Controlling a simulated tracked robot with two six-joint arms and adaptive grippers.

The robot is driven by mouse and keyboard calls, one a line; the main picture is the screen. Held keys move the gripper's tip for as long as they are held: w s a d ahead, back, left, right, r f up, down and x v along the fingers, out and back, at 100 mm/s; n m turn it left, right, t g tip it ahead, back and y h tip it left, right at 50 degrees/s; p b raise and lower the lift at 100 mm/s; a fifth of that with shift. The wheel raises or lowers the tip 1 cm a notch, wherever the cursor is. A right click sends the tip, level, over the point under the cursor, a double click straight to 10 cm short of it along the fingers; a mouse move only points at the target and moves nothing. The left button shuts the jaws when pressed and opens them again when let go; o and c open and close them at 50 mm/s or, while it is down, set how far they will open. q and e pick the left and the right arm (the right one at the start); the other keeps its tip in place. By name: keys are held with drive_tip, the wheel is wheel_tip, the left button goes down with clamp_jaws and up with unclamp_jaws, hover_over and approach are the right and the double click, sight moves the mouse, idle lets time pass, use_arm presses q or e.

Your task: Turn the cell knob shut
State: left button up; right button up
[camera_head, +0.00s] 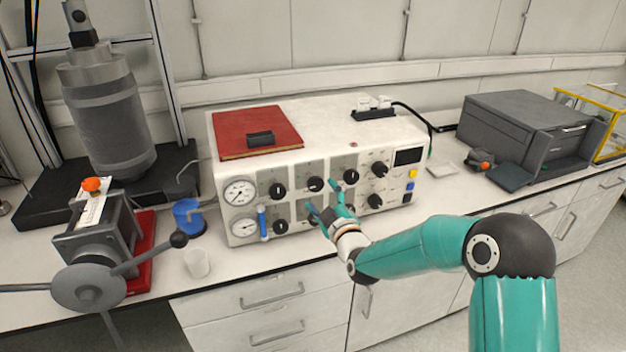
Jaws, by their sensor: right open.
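A white control unit (328,129) stands on the bench with two gauges, several black knobs and a small dark display on its front. Black knobs show at the upper left (278,190), upper middle (315,184) and right (379,169) of the panel. I cannot read the labels, so I cannot tell which one is the cell knob. My right gripper (326,200) is open in front of the middle of the panel, its teal fingers close to the upper middle knob. Contact cannot be told. The gripper hides part of the lower middle panel. My left gripper is out of view.
A blue-handled valve (263,224) sits on the unit's left front. A hand press with a long lever (150,255), a blue cup (188,215) and a white beaker (197,262) stand left. A dark printer (525,130) stands right. Drawers lie below the bench edge.

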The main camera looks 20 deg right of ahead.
sight(316, 186)
drive_tip(key=shift+w+a+p, duration=0.1)
drive_tip(key=shift+w+p, duration=0.65)
drive_tip(key=shift+w, duration=2)
